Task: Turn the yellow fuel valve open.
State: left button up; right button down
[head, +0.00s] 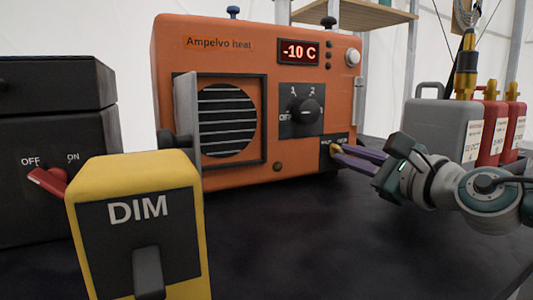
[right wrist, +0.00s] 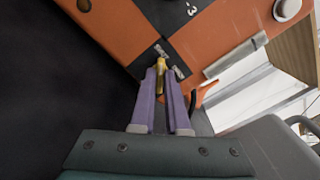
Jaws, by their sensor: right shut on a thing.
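The orange heater (head: 175,90) stands on the dark table, its front facing me. The small yellow fuel valve (right wrist: 161,66) is at its lower right corner, in front of a dark label plate. My right gripper (head: 336,153) reaches this corner from the right. In the right wrist view its purple fingers (right wrist: 163,75) are shut on the valve, one on each side. Most of the valve is hidden by the fingers in the head view. My left gripper is in neither view.
A yellow DIM switch box (head: 125,180) stands close in front at the left, beside a black box with a red OFF/ON lever (head: 50,181). Grey (head: 440,120) and red canisters (head: 492,130) stand at the right. The front middle of the table (head: 290,240) is clear.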

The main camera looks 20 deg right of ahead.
dwell(0.4)
jog(key=m+b, duration=0.1)
jog(key=m, duration=0.2)
jog(key=shift+m, duration=0.3)
jog(key=m+b, duration=0.1)
jog(key=m, duration=0.4)
jog(key=shift+d+m, duration=0.1)
jog(key=shift+m, duration=0.2)
jog(key=m, duration=0.4)
jog(key=shift+d, duration=0.1)
jog(key=m, duration=0.3)
jog(key=shift+m+p, duration=0.4)
jog(key=shift+m, duration=0.4)
